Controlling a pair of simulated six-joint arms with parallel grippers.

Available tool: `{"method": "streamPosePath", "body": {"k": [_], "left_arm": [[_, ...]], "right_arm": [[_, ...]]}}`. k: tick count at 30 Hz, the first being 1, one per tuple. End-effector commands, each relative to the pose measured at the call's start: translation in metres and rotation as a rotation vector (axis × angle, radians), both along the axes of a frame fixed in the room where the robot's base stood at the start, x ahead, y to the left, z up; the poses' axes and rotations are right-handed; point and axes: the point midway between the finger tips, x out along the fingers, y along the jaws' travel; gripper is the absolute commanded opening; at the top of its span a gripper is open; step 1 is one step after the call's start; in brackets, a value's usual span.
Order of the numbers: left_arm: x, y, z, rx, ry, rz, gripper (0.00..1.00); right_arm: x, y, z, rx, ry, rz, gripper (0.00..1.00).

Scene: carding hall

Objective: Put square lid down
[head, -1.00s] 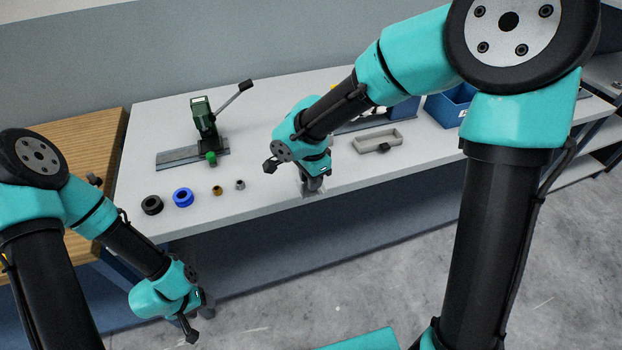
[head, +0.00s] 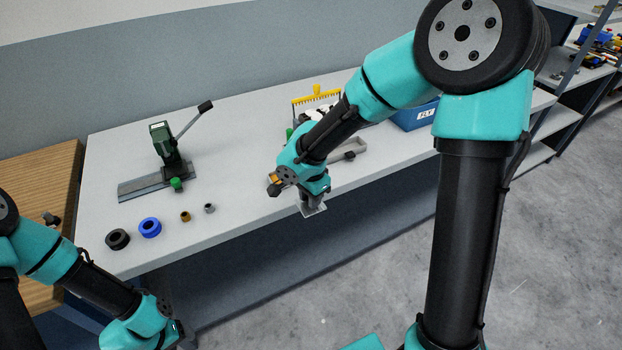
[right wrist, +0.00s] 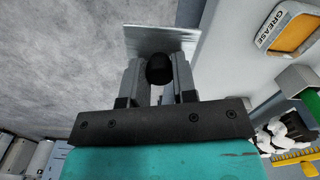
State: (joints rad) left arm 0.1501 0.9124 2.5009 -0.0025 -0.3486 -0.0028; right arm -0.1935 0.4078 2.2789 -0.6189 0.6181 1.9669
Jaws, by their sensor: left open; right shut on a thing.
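The square lid (head: 313,210) is a thin grey metal plate with a black knob, which shows in the right wrist view (right wrist: 158,70). My right gripper (head: 311,198) is shut on the knob, with a finger on each side. It holds the lid at the bench's front edge; I cannot tell its exact height. The lid's plate (right wrist: 162,38) lies beyond the fingertips in the right wrist view. A container labelled GREASE (right wrist: 287,29), with an orange area, stands to the right there, apart from the lid. My left gripper (head: 186,338) is open, low at the bottom edge and partly cut off.
The pale bench (head: 235,225) carries a green lever press (head: 165,145), a black ring (head: 117,239), a blue ring (head: 150,227) and two small bushings. The front middle is clear.

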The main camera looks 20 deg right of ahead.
Motion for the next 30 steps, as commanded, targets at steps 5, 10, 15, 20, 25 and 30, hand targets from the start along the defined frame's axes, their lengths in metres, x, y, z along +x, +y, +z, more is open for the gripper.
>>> {"method": "streamPosePath", "body": {"k": [5, 10, 15, 20, 25, 30], "left_arm": [[0.000, 0.000, 0.000, 0.000, 0.000, 0.000, 0.56], [0.000, 0.000, 0.000, 0.000, 0.000, 0.000, 0.56], [0.000, 0.000, 0.000, 0.000, 0.000, 0.000, 0.56], [0.000, 0.000, 0.000, 0.000, 0.000, 0.000, 0.56], [0.000, 0.000, 0.000, 0.000, 0.000, 0.000, 0.56], [0.000, 0.000, 0.000, 0.000, 0.000, 0.000, 0.56]], "right_arm": [[0.003, -0.001, 0.000, 0.000, -0.001, -0.002, 0.03], [0.022, -0.010, -0.002, 0.000, 0.000, -0.004, 0.03], [0.054, -0.024, -0.006, 0.000, 0.000, -0.005, 0.03], [0.085, -0.038, -0.009, 0.000, 0.000, -0.004, 0.03], [0.117, -0.052, -0.012, 0.000, -0.001, -0.003, 0.03], [0.141, -0.063, -0.014, -0.001, -0.001, -0.002, 0.03]]}}
